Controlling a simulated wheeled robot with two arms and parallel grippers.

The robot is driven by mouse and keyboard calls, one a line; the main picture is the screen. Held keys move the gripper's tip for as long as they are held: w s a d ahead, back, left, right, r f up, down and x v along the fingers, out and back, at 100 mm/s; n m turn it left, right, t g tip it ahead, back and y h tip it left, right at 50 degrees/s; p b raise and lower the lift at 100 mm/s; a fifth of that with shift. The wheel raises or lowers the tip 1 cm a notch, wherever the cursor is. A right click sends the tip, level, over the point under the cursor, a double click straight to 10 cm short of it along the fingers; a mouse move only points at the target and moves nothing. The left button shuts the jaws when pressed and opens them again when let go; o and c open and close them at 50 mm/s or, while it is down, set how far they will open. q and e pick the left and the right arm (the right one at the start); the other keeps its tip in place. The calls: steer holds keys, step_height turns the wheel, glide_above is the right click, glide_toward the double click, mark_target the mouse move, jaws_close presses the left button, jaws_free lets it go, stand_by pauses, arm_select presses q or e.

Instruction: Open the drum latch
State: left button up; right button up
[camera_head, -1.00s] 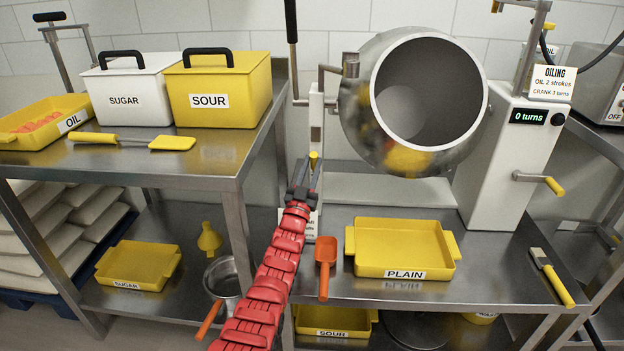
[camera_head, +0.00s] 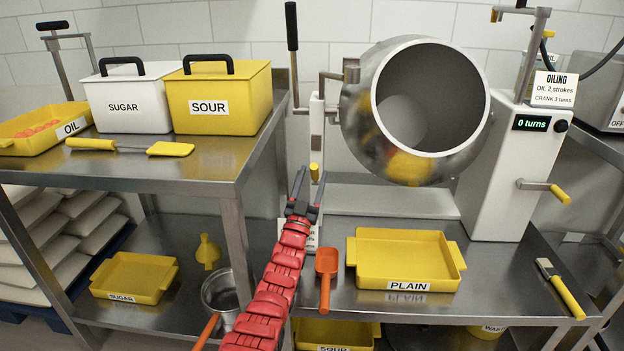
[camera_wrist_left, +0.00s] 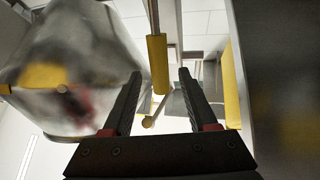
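The steel drum (camera_head: 362,127) has its open mouth facing forward. A white post (camera_head: 317,118) stands at its left, with a small yellow-tipped handle (camera_head: 314,172) low on it, which appears to be the latch. My left gripper (camera_head: 310,178) is open in front of this handle. In the left wrist view, a yellow grip (camera_wrist_left: 157,62) shows between the two open fingers (camera_wrist_left: 158,78), with no visible contact. How far it lies beyond the fingertips is hard to tell. The drum (camera_wrist_left: 75,55) fills the upper left there. My right gripper is not in view.
A yellow PLAIN tray (camera_head: 405,240) and an orange scoop (camera_head: 326,265) lie on the bench below the drum. A black-handled lever (camera_head: 291,28) rises left of the drum. A white housing (camera_head: 497,170) with a crank stands right. The SOUR box (camera_head: 215,75) sits on the left table.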

arm_select(q)
steer(key=shift+s+a+f, duration=0.1)
steer(key=shift+s+f, duration=0.1)
steer(key=shift+s, duration=0.2)
steer(key=p+v, duration=0.3)
steer(key=v, duration=0.8)
